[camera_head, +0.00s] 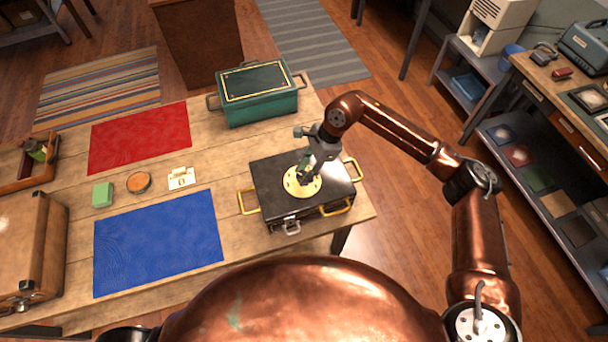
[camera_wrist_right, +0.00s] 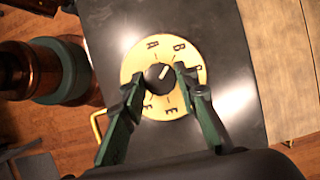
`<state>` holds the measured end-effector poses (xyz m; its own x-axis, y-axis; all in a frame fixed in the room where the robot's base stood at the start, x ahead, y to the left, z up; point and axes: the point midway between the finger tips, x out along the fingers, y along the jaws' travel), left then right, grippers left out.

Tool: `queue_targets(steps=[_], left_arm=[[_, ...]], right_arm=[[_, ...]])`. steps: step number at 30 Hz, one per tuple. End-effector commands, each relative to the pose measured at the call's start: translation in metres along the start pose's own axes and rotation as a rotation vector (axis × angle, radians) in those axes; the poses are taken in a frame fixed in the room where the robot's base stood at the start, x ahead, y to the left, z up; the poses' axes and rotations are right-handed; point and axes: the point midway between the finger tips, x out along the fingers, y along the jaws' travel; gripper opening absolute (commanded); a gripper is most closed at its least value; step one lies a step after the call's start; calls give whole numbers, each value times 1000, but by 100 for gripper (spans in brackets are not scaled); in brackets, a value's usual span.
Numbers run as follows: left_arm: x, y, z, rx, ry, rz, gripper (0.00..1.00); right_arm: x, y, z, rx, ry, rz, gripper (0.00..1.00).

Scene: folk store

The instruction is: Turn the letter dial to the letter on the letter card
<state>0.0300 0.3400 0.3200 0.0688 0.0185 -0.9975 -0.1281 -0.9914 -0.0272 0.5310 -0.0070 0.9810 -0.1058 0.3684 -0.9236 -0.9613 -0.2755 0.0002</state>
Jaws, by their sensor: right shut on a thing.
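The letter dial is a round yellow plate (camera_head: 301,184) with a dark knob, on top of a black case (camera_head: 270,177) with yellow handles. In the right wrist view the plate (camera_wrist_right: 136,65) shows A, B, E and F; other letters are partly hidden by the fingers. My right gripper (camera_wrist_right: 159,84) is shut on the dark knob (camera_wrist_right: 155,75), one finger on each side. The knob's white mark points up and right, roughly towards B. The letter card (camera_head: 181,179) stands on the table left of the case; its letter is too small to read surely. My left gripper is not in view.
A teal box (camera_head: 257,109) sits behind the case. A brown case (camera_head: 30,245) stands at far left.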

Motion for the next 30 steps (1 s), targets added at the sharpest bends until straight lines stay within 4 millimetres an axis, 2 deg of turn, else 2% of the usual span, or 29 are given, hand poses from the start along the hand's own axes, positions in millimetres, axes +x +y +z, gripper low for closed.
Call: queue_targets(steps=[4, 17, 18, 24, 30], left_arm=[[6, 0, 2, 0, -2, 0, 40], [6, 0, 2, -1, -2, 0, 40], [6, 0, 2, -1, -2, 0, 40], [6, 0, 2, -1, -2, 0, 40], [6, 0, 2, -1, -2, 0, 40]], right_arm=[[1, 0, 0, -26, 1, 11, 4], [0, 0, 1, -34, 0, 15, 4], [0, 0, 1, -33, 0, 15, 30], [0, 0, 0, -33, 0, 14, 44], [0, 0, 0, -32, 0, 14, 45]])
